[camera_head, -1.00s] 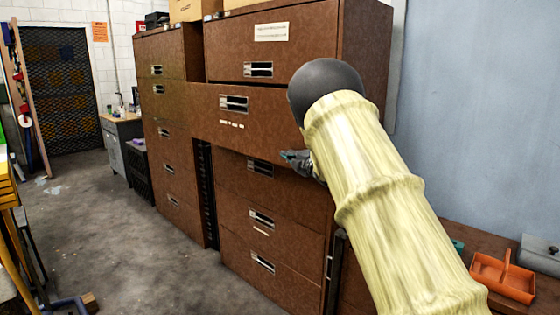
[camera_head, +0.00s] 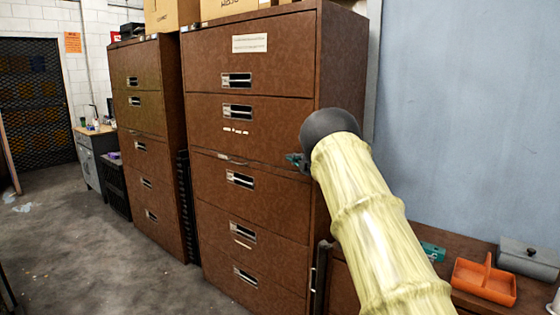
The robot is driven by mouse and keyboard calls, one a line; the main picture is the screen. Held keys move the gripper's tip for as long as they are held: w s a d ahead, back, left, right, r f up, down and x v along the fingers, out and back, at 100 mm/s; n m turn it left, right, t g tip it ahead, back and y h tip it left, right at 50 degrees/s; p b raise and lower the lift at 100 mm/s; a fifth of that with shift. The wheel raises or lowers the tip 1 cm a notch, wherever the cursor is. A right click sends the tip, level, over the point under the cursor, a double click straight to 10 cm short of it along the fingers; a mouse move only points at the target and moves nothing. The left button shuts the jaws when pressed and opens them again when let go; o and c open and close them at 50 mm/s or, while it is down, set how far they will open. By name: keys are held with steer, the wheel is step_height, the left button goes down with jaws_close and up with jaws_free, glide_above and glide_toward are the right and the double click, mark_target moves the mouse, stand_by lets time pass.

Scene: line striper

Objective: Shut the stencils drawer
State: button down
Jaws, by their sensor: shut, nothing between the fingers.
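The tall brown cabinet (camera_head: 345,60) has a stack of drawers. Its second drawer from the top (camera_head: 280,125), with small pale marks under the handle, looks flush or nearly flush with the fronts above and below. I cannot read the marks, so the name stencils is not confirmed. My gripper (camera_head: 296,160) is at the lower right of this drawer's front, near its bottom edge. The gripper is small, dark and shut, with nothing seen in it. My sleeved arm and its dark joint partly hide it, and I cannot tell whether it touches the front.
A second brown cabinet (camera_head: 150,85) stands to the left, with a dark narrow stack between the two. Cardboard boxes (camera_head: 170,15) sit on top. On the right, a bench holds an orange tray (camera_head: 484,280) and a grey box (camera_head: 530,258). The floor (camera_head: 80,255) at left is largely clear.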

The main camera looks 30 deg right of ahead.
steer(key=shift+d+r, duration=0.3)
stand_by(0.4)
